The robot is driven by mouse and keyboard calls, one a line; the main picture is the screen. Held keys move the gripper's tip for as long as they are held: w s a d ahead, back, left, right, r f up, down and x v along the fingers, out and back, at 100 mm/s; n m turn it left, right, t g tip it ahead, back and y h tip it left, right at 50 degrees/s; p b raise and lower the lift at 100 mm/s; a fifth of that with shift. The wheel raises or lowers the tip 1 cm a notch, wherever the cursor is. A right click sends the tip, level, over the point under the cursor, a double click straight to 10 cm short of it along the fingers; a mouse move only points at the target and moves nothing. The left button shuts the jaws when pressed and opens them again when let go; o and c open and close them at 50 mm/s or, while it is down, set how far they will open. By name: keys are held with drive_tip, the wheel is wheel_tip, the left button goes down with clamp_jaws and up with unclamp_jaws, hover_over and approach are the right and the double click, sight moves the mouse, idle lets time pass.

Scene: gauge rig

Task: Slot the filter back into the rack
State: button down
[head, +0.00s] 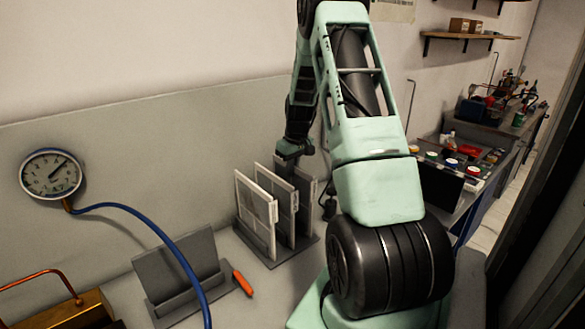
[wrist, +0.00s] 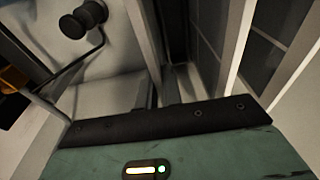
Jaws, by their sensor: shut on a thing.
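The rack (head: 270,250) stands on the bench against the wall in the head view, with white-framed filter panels (head: 256,210) upright in it, side by side. My gripper (head: 293,157) is at the top of the rearmost panel (head: 308,187), which looks greyer and is partly hidden by the panels before it. My gripper is shut on this filter, as far as the view shows. In the wrist view, white-framed panels (wrist: 275,50) rise close on the right of my gripper. The lower edge of the held filter and its fit in the slot are hidden.
A grey stand (head: 180,268) and an orange-handled tool (head: 242,283) lie left of the rack. A pressure gauge (head: 50,174) with a blue hose (head: 150,228) is further left. A dark knob (wrist: 83,19) shows in the wrist view. My arm hides the bench right of the rack.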

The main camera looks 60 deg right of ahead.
drive_tip(key=shift+f, duration=0.3)
drive_tip(key=c, duration=1.5)
unclamp_jaws()
drive_tip(key=shift+r, duration=0.1)
wheel_tip(320, 180, up, 17)
drive_tip(key=s+b, duration=0.2)
drive_tip(key=b, duration=0.2)
drive_tip(key=shift+s+a, duration=0.25)
drive_tip(key=shift+a, duration=0.15)
